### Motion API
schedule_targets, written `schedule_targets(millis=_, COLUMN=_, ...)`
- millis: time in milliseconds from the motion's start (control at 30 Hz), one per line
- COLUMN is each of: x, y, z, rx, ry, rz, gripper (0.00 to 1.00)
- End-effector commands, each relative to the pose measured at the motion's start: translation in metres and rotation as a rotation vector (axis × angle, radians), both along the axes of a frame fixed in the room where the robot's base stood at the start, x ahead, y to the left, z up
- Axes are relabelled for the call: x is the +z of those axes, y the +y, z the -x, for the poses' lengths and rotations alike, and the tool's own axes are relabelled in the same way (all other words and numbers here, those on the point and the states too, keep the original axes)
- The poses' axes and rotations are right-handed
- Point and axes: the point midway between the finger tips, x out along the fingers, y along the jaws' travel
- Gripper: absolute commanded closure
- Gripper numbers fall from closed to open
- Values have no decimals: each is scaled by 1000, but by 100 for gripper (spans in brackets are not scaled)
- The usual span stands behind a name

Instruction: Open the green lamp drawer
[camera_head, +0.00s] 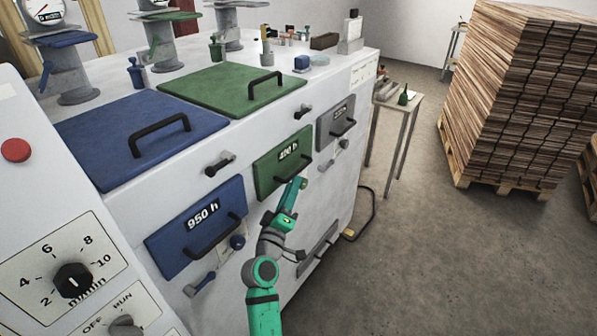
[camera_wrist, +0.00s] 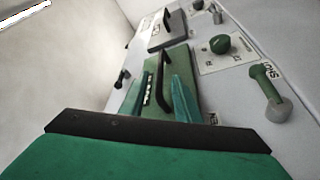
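The green lamp drawer (camera_head: 266,176), labelled 400 h, sits in the white machine's front and looks closed. Its dark bar handle (camera_head: 298,169) runs along the lower part of its face. My gripper (camera_head: 302,182) is just in front of this handle in the head view. In the wrist view the green drawer (camera_wrist: 182,62) is straight ahead, and its black handle (camera_wrist: 161,80) shows between my two teal fingers (camera_wrist: 158,93). The fingers stand apart, one on each side of the handle. I cannot tell whether they touch it.
A blue drawer (camera_head: 178,247) labelled 950 h is to the left, a grey drawer (camera_head: 333,131) to the right. Green (camera_head: 222,90) and blue lids (camera_head: 110,145) lie on top. A small table (camera_head: 413,104) and stacked boards (camera_head: 515,90) stand right. The floor in front is clear.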

Motion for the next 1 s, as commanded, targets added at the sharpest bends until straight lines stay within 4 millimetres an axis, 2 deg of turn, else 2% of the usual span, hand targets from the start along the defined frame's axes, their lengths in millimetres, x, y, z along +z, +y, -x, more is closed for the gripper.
schedule_targets(millis=200, x=9, y=-12, z=-37, rx=-1, ry=-1, rz=-2, gripper=71)
schedule_targets(millis=400, x=13, y=-18, z=-59, rx=0, ry=0, rz=0, gripper=71)
schedule_targets(millis=567, x=15, y=-21, z=-66, rx=0, ry=0, rz=-1, gripper=71)
schedule_targets(millis=833, x=15, y=-21, z=-67, rx=1, ry=1, rz=-1, gripper=71)
schedule_targets(millis=867, x=15, y=-21, z=-67, rx=1, ry=1, rz=-1, gripper=75)
schedule_targets(millis=967, x=15, y=-21, z=-67, rx=1, ry=1, rz=-1, gripper=99)
schedule_targets(millis=1000, x=15, y=-21, z=-67, rx=1, ry=1, rz=-1, gripper=100)
